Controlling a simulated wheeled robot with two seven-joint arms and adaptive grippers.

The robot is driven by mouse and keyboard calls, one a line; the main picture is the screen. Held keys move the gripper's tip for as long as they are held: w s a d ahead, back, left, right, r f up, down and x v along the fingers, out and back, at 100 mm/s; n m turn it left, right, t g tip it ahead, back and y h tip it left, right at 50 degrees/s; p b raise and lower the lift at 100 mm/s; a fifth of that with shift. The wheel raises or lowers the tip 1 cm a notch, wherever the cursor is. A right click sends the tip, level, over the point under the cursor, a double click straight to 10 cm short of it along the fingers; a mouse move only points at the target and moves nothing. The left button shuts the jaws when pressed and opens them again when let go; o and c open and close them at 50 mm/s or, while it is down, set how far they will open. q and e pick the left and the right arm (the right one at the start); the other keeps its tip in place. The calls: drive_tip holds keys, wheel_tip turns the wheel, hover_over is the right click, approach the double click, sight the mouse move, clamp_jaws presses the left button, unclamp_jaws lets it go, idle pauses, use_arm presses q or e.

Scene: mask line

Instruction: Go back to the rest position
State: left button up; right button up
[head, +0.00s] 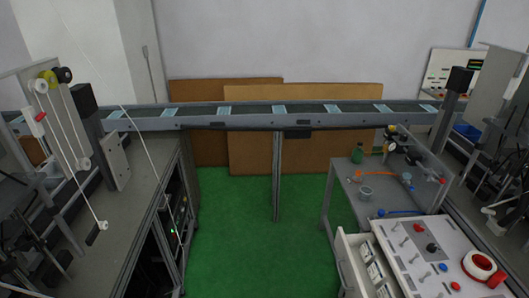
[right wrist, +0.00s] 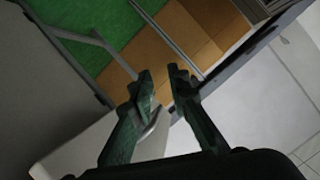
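My right gripper shows in the right wrist view (right wrist: 161,76). Its two dark fingers are apart, with a narrow gap between the tips and nothing held between them. A grey metal edge lies beyond the fingertips. Neither gripper shows in the head view, so my left gripper is not seen. A conveyor (head: 255,115) crosses the head view, and several pale blue masks (head: 279,111) lie spaced along its belt.
A grey workbench (head: 120,200) is at left. Brown boards (head: 300,150) lean behind. The green floor (head: 240,250) in the middle is clear.

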drive_tip(key=s+d+n+g+h, duration=0.1)
drive_tip(key=s+d+g, duration=0.25)
drive_tip(key=s, duration=0.85)
drive_tip(key=s+d+n+g+h, duration=0.2)
drive_tip(key=s+d+g, duration=0.15)
drive_tip(key=s, duration=0.75)
drive_tip(key=s+d+n+g+h, duration=0.1)
drive_tip(key=s+d+g, duration=0.25)
drive_tip(key=s, duration=0.85)
drive_tip(key=s+a+f+g+p, duration=0.1)
drive_tip(key=s+f, duration=0.1)
drive_tip(key=f, duration=1.2)
drive_tip(key=s+a+f+g+p, duration=0.1)
drive_tip(key=f, duration=1.3)
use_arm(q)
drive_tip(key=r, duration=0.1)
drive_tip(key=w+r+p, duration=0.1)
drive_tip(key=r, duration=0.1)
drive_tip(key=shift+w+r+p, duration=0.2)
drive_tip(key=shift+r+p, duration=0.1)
use_arm(e)
drive_tip(key=s+f, duration=0.7)
drive_tip(key=s, duration=0.3)
drive_tip(key=s+f+n+g+y, duration=0.1)
drive_tip(key=s+f, duration=0.6)
drive_tip(key=s, duration=0.3)
drive_tip(key=shift+d+f, duration=0.25)
drive_tip(key=shift+f, duration=0.05)
